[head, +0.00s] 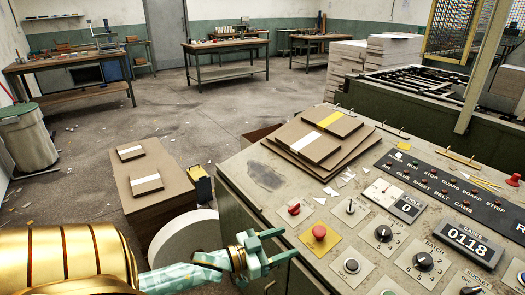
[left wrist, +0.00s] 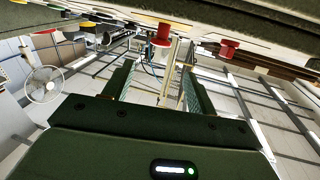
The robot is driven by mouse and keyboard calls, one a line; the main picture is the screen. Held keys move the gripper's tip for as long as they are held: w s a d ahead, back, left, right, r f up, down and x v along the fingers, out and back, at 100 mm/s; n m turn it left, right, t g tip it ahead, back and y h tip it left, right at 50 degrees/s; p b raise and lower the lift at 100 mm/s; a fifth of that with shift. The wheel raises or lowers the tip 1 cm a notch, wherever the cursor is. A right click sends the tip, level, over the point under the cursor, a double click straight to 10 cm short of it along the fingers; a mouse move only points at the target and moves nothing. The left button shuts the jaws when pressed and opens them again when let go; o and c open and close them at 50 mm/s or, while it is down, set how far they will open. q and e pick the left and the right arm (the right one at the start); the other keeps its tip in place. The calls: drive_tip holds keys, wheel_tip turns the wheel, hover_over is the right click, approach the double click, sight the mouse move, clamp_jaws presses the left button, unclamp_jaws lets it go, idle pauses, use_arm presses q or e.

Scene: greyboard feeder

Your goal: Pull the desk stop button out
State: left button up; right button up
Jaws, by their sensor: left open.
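The desk stop button (head: 319,232) is a red mushroom knob on a yellow square plate (head: 322,245), near the front edge of the sloping grey desk. My left gripper (head: 290,244) comes in from the left, just left of the button, with its two pale green fingers apart and nothing between them. In the left wrist view a red knob (left wrist: 161,33), apparently the stop button, lies beyond the open fingers (left wrist: 157,80), roughly in line with the gap. It looks apart from them. My right gripper is not in view.
A smaller red knob (head: 294,209) sits close behind the stop button; a second red knob (left wrist: 229,47) shows in the left wrist view. Black rotary knobs (head: 383,233) lie to the right. Stacked boards (head: 318,138) rest on the desk's back.

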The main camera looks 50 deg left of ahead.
use_arm(q)
drive_tip(key=v, duration=0.5)
drive_tip(key=shift+p, duration=0.4)
